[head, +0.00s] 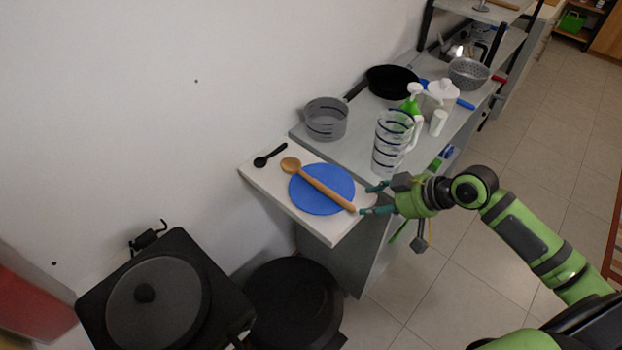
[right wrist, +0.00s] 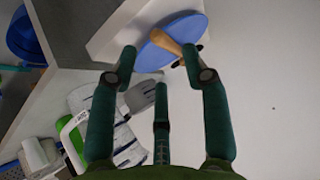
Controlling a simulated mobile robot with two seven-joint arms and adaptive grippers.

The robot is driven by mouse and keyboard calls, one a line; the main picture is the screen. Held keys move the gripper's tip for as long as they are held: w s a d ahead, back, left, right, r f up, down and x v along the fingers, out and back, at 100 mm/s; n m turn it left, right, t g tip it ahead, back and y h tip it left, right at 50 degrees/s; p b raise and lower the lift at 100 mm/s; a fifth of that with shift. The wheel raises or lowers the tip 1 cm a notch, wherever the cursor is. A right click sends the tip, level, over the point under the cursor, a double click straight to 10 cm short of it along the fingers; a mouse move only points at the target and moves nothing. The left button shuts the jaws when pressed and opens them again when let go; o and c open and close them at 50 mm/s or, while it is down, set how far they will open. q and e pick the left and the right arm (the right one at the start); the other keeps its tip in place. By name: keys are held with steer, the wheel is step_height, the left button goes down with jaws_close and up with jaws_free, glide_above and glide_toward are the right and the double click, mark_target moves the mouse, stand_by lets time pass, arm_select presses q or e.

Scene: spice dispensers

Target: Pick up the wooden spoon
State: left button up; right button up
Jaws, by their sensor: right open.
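The wooden spoon (head: 322,187) lies across a blue round mat (head: 313,204) on a low white shelf (head: 270,178). Its bowl points to the upper left and its handle end to the lower right, past the mat's edge. My right gripper (head: 370,199) is open and empty just right of the handle end. In the right wrist view the handle (right wrist: 165,41) shows between and beyond the open fingers (right wrist: 160,62), apart from them. The spoon's bowl is mostly hidden there by a finger. My left gripper is not in view.
A small black spoon (head: 270,155) lies behind the wooden one. A clear measuring jug (head: 388,148) and a grey pot (head: 326,120) stand on the higher grey counter behind. A black lidded cooker (head: 160,305) and a dark round bin (head: 290,305) are at the lower left.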

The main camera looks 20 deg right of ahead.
mark_target(353, 206)
steer(key=p+x, duration=0.2)
steer(key=x, duration=0.3)
steer(key=shift+w, duration=0.3)
steer(key=shift+w+a+f, duration=0.2)
steer(key=shift+a+f, duration=0.05)
steer(key=shift+f, duration=0.2)
jaws_close()
